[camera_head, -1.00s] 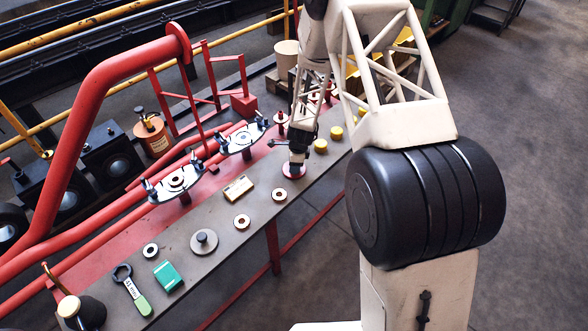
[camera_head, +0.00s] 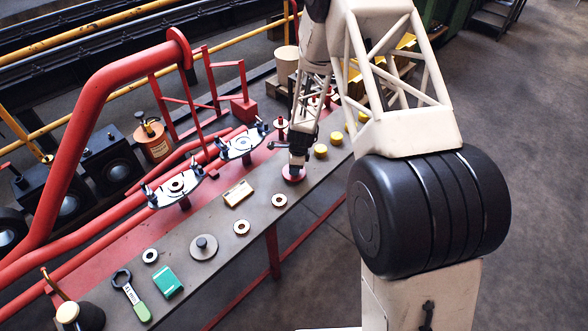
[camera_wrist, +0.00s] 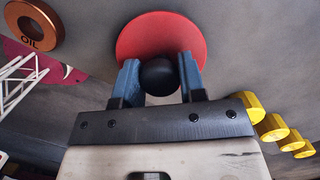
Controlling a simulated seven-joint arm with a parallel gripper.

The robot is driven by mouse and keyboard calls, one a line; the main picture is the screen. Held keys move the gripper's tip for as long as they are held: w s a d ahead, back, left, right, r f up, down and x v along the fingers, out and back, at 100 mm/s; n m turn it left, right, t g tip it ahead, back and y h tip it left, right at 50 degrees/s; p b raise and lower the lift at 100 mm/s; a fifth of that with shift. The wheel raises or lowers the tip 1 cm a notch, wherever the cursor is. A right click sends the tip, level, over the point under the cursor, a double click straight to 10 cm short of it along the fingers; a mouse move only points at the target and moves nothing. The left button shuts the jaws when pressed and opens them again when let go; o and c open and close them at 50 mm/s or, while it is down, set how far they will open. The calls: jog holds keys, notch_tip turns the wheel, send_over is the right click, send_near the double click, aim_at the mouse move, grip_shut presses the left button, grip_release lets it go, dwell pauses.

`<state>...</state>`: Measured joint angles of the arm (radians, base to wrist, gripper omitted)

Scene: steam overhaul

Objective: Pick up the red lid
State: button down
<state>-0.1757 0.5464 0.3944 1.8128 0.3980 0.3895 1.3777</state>
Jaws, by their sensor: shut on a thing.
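The red lid (camera_wrist: 187,34) is a round red disc with a black knob (camera_wrist: 159,77) at its middle. In the wrist view the knob sits between the two blue fingers of my gripper (camera_wrist: 160,80), which is shut on it. In the head view the lid (camera_head: 293,178) shows as a small red disc right under my gripper (camera_head: 297,165), at the bench's front side. The arm covers part of it. I cannot tell whether the lid touches the bench or is slightly above it.
Yellow cylinders (camera_head: 321,151) stand right of my gripper. A copper ring marked OIL (camera_wrist: 33,20) lies left of the lid in the wrist view.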

jog(key=shift+r, duration=0.5)
jog(key=shift+s+d+r, duration=0.1)
jog(key=shift+s+r, duration=0.35)
jog(key=shift+r, duration=0.15)
jog(key=s+d+r, duration=0.1)
jog(key=s+d, duration=0.2)
jog(key=s, duration=1.1)
jog(key=shift+s+r, duration=0.2)
jog(key=shift+s, duration=0.15)
jog(key=shift+w, duration=0.15)
